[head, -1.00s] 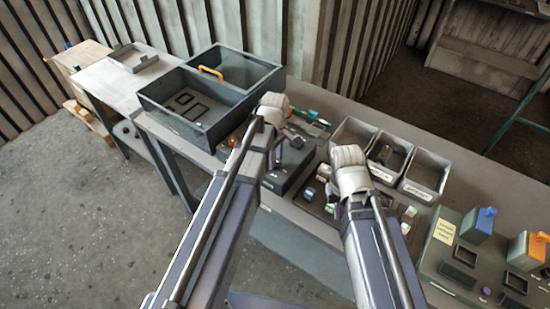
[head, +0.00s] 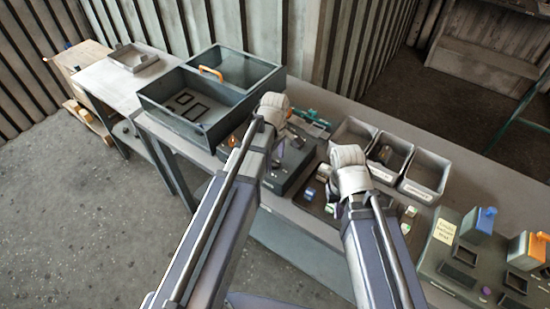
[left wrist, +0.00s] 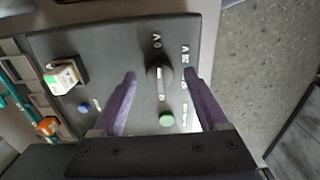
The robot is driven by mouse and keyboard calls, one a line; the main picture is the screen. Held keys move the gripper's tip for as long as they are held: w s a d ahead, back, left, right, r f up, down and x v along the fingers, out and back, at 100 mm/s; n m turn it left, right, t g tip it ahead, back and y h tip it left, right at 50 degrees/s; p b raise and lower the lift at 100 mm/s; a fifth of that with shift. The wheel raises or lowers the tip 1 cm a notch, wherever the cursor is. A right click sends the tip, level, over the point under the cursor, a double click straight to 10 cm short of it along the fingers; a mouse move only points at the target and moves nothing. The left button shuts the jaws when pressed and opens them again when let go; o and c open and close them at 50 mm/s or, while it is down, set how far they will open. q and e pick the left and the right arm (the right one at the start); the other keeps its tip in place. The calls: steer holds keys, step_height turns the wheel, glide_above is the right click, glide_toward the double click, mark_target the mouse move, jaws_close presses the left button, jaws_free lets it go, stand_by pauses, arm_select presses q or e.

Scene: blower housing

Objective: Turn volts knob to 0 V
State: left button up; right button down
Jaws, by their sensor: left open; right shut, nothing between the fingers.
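The volts knob (left wrist: 159,74) is a dark round knob on a dark panel (left wrist: 115,50) in the left wrist view. A "0 V" label (left wrist: 157,40) is above it, and two more volt labels (left wrist: 186,55) are to its right. A pale mark shows at the knob's lower end; I cannot tell for sure which label the knob points to. My left gripper (left wrist: 160,77) is open, with its purple fingers on either side of the knob; contact cannot be told. In the head view my arm hides the knob. My right gripper (head: 341,209) is shut and empty above the loose parts.
A green button (left wrist: 166,119) lies just below the knob, and a blue button (left wrist: 83,108) to the left. A green-and-white block (left wrist: 62,78) stands on the panel. Grey bins (head: 425,172) are behind my right arm. A two-part box (head: 190,118) stands at the bench's left.

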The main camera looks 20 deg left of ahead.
mark_target(276, 161)
arm_select(q)
steer(key=shift+r, duration=0.1)
step_height(276, 161, up, 8)
steer(key=p, duration=0.8)
steer(key=shift+f, duration=0.2)
steer(key=shift+s+d+f, duration=0.2)
steer(key=shift+s, duration=0.05)
steer(key=s+d+f+m+b, duration=0.3)
steer(key=s+d+m, duration=0.2)
steer(key=s+m, duration=0.2)
steer(key=s+d+f+m+y+b, duration=0.1)
steer(key=s+d+f+m+b, duration=0.2)
steer(key=s+m, duration=0.4)
steer(key=d+m+b, duration=0.1)
steer(key=d+m, duration=0.1)
steer(key=m, duration=0.2)
steer(key=shift+f, duration=0.35)
